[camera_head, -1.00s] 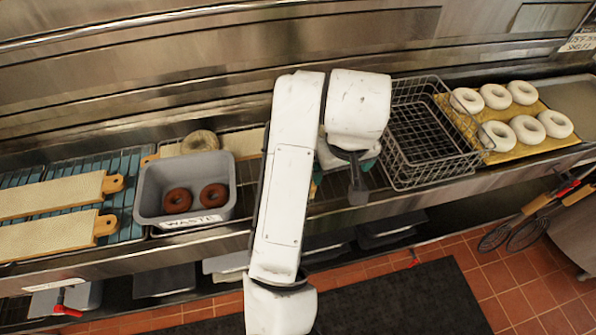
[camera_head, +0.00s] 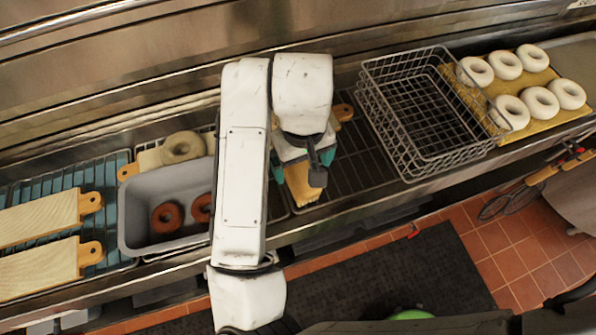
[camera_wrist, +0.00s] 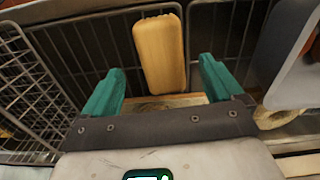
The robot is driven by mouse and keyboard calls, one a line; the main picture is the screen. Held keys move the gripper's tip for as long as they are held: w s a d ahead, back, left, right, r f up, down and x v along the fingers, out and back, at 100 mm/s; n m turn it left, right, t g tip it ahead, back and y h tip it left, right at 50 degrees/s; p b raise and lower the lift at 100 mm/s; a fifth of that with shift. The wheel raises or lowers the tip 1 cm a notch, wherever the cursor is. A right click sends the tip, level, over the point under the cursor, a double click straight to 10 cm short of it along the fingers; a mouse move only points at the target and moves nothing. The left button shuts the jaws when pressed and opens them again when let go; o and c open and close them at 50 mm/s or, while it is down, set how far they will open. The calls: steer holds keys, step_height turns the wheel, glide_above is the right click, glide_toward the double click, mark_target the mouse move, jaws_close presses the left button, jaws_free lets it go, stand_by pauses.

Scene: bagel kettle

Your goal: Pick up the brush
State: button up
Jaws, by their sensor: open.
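The brush appears as a yellow-tan block (camera_wrist: 160,52) lying lengthwise on a dark wire rack in the wrist view. It lies ahead of and between my gripper's two teal fingers, with space on both sides. In the head view its yellow end (camera_head: 302,188) shows below my gripper (camera_head: 302,170), partly hidden by the wrist. My gripper, also in the wrist view (camera_wrist: 158,84), is open and empty, above the rack. Whether any finger touches the brush cannot be told.
A wire basket (camera_head: 372,78) stands right of my gripper, and a grey bin (camera_head: 135,192) with brown bagels stands left. A wooden board's handle (camera_head: 343,112) shows behind my gripper. White bagels (camera_head: 540,103) lie at far right. Wooden boards (camera_head: 40,217) lie at far left.

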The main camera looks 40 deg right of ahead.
mark_target(300, 176)
steer(key=shift+a+f+p, duration=0.1)
steer(key=shift+f+p, duration=0.6)
steer(key=shift+f, duration=3.1)
steer(key=c, duration=1.1)
steer(key=shift+r, duration=0.1)
steer(key=shift+w+r, duration=0.1)
steer(key=shift+r, duration=0.45)
step_height(300, 176, up, 2)
steer(key=shift+a+r, duration=0.1)
steer(key=s+a+r+b, duration=0.3)
steer(key=s+a+r, duration=0.3)
steer(key=a+r, duration=0.3)
steer(key=a, duration=0.3)
steer(key=shift+s+a+r+b, duration=0.2)
steer(key=shift+r+b, duration=0.1)
steer(key=shift+b, duration=0.1)
